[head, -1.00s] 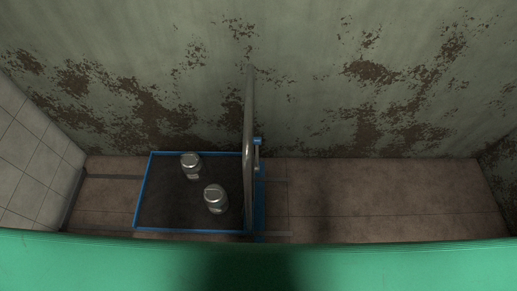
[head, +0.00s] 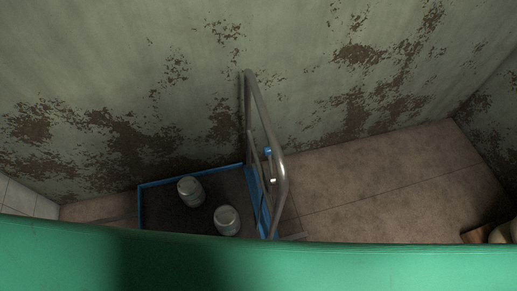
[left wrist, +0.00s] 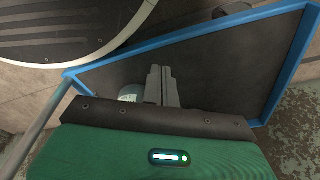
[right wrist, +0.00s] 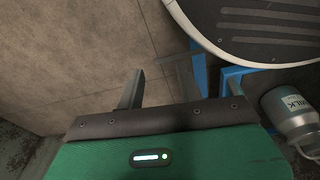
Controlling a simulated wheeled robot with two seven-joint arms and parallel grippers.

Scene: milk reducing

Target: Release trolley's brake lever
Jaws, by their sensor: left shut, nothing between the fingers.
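The trolley stands by the wall, with a blue rim (head: 165,183), a dark deck and a bent grey metal handle (head: 262,105). A small blue piece (head: 268,151) sits on the handle; I cannot tell whether it is the brake lever. In the left wrist view my left gripper (left wrist: 161,70) is shut and empty above the dark deck (left wrist: 215,70). In the right wrist view my right gripper (right wrist: 158,68) is open and empty, over or near the floor beside the trolley's blue edge (right wrist: 232,77). Neither gripper shows in the head view.
Two metal milk cans (head: 190,191) (head: 227,220) stand on the deck; one labelled MILK shows in the right wrist view (right wrist: 292,112). A peeling wall (head: 170,100) is close behind. Floor (head: 370,180) right of the trolley is clear up to a brown object (head: 478,234).

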